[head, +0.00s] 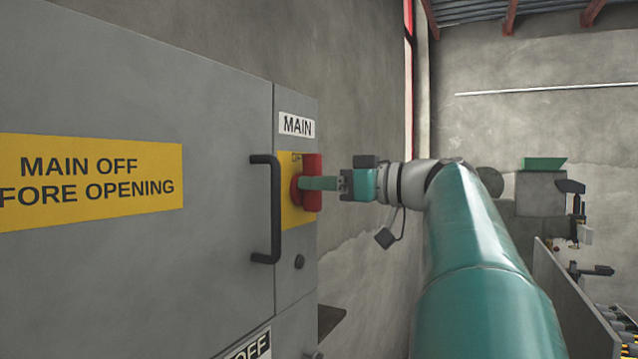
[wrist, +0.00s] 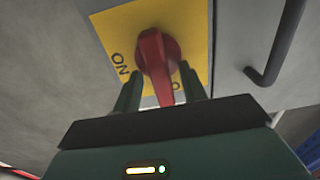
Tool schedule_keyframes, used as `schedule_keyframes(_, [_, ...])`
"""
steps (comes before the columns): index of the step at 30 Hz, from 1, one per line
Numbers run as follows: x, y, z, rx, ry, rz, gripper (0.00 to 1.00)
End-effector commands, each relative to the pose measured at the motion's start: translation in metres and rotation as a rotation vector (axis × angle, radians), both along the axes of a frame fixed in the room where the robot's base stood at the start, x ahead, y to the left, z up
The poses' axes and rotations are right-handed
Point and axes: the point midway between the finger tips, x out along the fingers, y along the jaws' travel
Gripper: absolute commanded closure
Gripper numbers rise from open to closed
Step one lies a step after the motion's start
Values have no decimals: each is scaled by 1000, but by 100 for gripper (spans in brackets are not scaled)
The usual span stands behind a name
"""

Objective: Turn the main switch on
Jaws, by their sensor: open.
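The main switch is a red rotary handle (head: 312,182) on a yellow plate (head: 288,216), under a MAIN label (head: 297,126) on the grey cabinet. In the wrist view the red handle (wrist: 158,62) points down the picture, with the ON mark (wrist: 120,65) to its left. A mark starting with O is partly hidden behind the right finger. My gripper (head: 305,183) is at the switch. In the wrist view its open fingers (wrist: 160,84) stand one on each side of the handle. Whether they touch it I cannot tell.
A yellow warning sign (head: 90,180) is on the cabinet door. Machinery (head: 542,192) stands at the far right. Open air lies right of the cabinet.

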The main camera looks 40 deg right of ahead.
Motion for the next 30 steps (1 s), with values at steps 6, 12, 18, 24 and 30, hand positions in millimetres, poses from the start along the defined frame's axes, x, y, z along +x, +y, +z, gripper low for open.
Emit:
schedule_keyframes(6, [0,0,0,0,0,0,60])
schedule_keyframes(12, [0,0,0,0,0,0,99])
schedule_keyframes(18, [0,0,0,5,2,0,100])
schedule_keyframes(24, [0,0,0,44,16,0,100])
schedule_keyframes(30, [1,-2,0,145,52,0,100])
